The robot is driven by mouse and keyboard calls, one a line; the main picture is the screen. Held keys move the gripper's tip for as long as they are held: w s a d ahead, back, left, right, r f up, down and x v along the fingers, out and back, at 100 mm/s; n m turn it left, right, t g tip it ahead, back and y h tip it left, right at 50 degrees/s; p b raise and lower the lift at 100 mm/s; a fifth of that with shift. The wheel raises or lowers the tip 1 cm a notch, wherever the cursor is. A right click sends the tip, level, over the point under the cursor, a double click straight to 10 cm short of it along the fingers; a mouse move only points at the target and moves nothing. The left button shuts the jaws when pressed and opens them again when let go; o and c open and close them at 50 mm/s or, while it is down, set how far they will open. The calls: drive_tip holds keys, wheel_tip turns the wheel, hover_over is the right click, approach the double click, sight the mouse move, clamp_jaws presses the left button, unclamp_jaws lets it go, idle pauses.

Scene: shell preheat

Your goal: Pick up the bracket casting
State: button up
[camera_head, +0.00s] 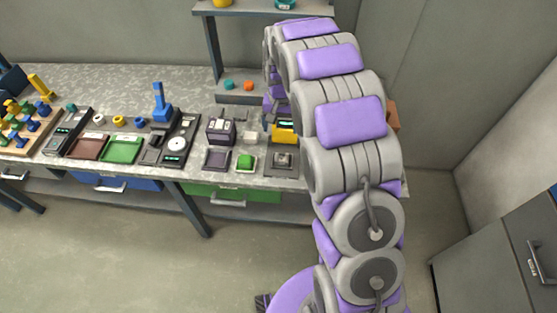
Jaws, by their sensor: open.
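A small grey metal piece (283,158) sits on a dark square base near the bench's front edge, just left of my arm. It may be the bracket casting, but it is too small to tell for sure. My arm rises on the right, arches over the bench and comes down behind its own large links. I see no jaws clearly; my gripper is hidden behind or beside the arm links. A yellow unit with a dark display (284,128) stands just behind the grey piece, partly covered by my arm.
A shelf stands behind. Grey cabinet (512,250) at right; open floor in front.

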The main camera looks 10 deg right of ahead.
drive_tip(key=b, duration=0.3)
hover_over(281, 162)
wheel_tip(281, 162, down, 12)
drive_tip(key=shift+s+a+r, duration=0.1)
drive_tip(key=shift+s+r, duration=0.05)
drive_tip(key=shift+f+b, duration=0.7)
drive_tip(key=shift+f, duration=2.25)
drive_tip(key=c, duration=1.3)
drive_tip(key=shift+r, duration=0.1)
